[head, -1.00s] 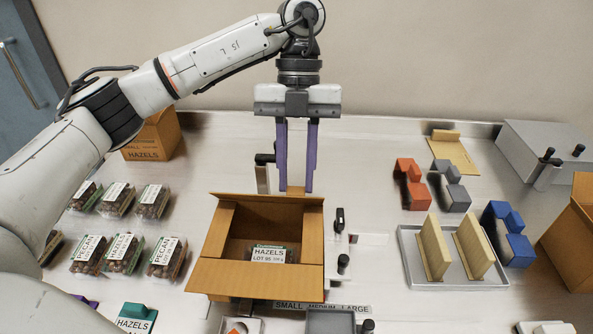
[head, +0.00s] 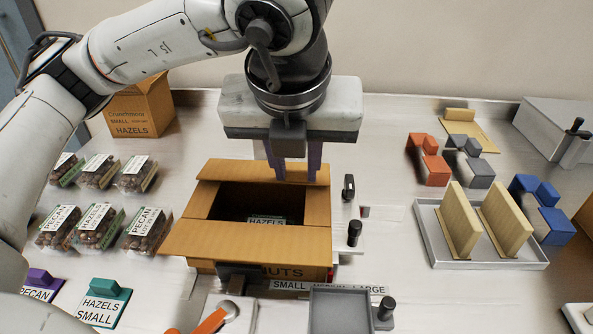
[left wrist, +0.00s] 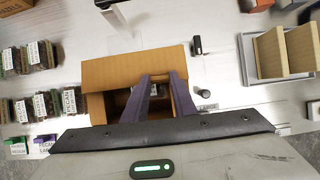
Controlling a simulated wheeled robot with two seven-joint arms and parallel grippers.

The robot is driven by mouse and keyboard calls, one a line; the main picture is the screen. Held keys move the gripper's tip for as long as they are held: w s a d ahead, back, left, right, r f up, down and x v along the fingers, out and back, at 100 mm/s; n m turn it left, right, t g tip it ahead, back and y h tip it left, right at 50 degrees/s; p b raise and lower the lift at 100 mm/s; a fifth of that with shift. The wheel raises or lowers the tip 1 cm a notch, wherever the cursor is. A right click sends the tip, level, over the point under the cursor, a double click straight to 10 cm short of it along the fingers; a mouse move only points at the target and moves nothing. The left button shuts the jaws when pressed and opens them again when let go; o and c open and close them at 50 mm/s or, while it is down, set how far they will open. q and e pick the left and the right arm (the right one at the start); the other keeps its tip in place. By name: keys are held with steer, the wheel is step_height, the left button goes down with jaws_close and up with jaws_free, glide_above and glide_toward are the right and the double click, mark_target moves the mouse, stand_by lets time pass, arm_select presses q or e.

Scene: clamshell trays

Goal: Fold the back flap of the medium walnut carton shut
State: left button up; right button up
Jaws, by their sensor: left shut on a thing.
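The medium carton (head: 175,240) is an open brown box in the middle of the table, with "NUTS" partly legible on its front. Its front flap slopes out towards me. Its back flap (head: 225,170) stands at the rear edge, raised and not over the opening. A clamshell labelled HAZELS (head: 266,220) lies inside, partly in shadow. My left gripper (head: 294,176) is at the back flap, its purple fingers on the flap's edge. In the left wrist view the fingertips (left wrist: 162,77) are at a tan strip by the carton (left wrist: 110,72). My right gripper is not in view.
Black-knobbed clamps (head: 354,232) stand close to the carton's right side. Several clamshells (head: 95,228) stand at left, with a small HAZELS carton (head: 143,108) behind. A tray (head: 490,262) with upright tan panels and coloured blocks (head: 432,160) is at right.

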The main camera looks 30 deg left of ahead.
arm_select(q)
steer(key=shift+s+d+f+t+y+b, duration=0.1)
steer(key=shift+s+f+t+y+b, duration=0.1)
steer(key=shift+f+t+b, duration=0.25)
steer(key=shift+s+d+f+t+y+b, duration=0.1)
steer(key=shift+f+t+y+b, duration=0.2)
steer(key=shift+b, duration=0.35)
steer(key=shift+r, duration=0.15)
steer(key=o, duration=1.1)
steer(key=shift+c, duration=0.2)
steer(key=shift+r, duration=0.1)
steer(key=shift+s+d+r, duration=0.1)
steer(key=shift+s+r, duration=0.05)
steer(key=shift+r, duration=0.15)
steer(key=v, duration=0.9)
steer(key=shift+s+p, duration=0.3)
steer(key=shift+p, duration=0.1)
